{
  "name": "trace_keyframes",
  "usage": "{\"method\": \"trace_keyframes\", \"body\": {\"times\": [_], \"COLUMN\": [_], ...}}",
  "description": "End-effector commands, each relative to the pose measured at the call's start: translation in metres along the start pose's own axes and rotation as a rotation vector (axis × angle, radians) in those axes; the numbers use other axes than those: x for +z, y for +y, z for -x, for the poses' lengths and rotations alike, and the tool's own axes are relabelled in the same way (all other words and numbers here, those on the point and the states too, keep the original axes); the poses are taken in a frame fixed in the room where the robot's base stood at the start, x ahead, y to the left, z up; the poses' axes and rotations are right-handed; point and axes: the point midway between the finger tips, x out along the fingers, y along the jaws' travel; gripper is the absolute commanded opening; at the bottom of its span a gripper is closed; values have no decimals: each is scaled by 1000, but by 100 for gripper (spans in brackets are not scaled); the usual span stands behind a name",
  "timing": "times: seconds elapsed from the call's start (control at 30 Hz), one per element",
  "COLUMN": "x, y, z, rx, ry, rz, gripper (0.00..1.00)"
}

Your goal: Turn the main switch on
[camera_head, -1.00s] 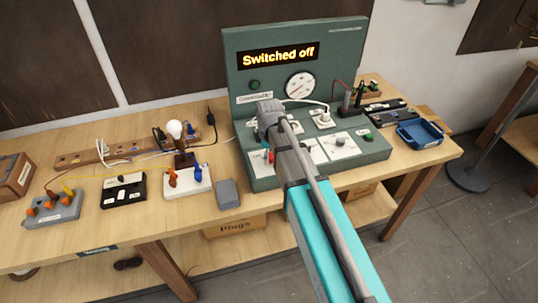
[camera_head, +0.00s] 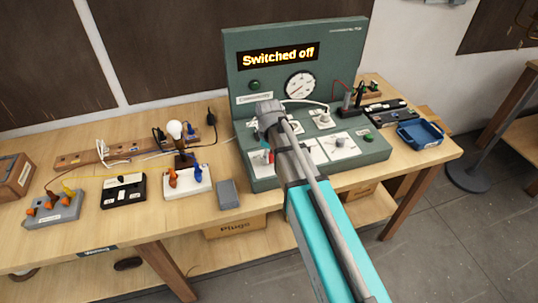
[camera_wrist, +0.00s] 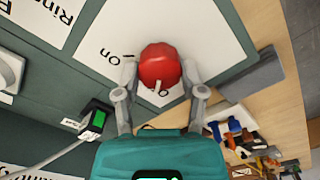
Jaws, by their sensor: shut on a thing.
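The main switch is a red rotary knob (camera_wrist: 160,62) with a white pointer mark, on a white plate (camera_wrist: 205,25) with "On" lettering partly visible. My gripper (camera_wrist: 160,78) is shut on the knob, one finger on each side, in the wrist view. In the head view, my arm reaches over the green console (camera_head: 378,150), and only a bit of the red knob (camera_head: 270,156) shows beside it. The console's display (camera_head: 278,56) reads "Switched off".
A grey block (camera_head: 228,194) lies on the table left of the console. A lamp bulb (camera_head: 174,129), a white terminal block (camera_head: 187,182) and a black block (camera_head: 123,191) stand farther left. A blue tray (camera_head: 420,133) sits at the right. A green-lit rocker (camera_wrist: 97,122) is near the knob.

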Motion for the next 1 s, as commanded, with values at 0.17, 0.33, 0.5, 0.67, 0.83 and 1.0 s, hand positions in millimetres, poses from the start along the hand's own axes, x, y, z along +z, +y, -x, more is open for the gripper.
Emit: {"method": "trace_keyframes", "body": {"times": [0.17, 0.33, 0.5, 0.67, 0.83, 1.0], "x": [0, 1, 1, 1, 1, 1], "y": [0, 0, 0, 0, 0, 0], "z": [0, 0, 0, 0, 0, 0], "rx": [-1, -1, -1, -1, -1, -1], "ry": [-1, -1, -1, -1, -1, -2], "rz": [-142, -300, -462, -613, -775, -936], "gripper": [5, 5, 5, 5, 5, 5]}}
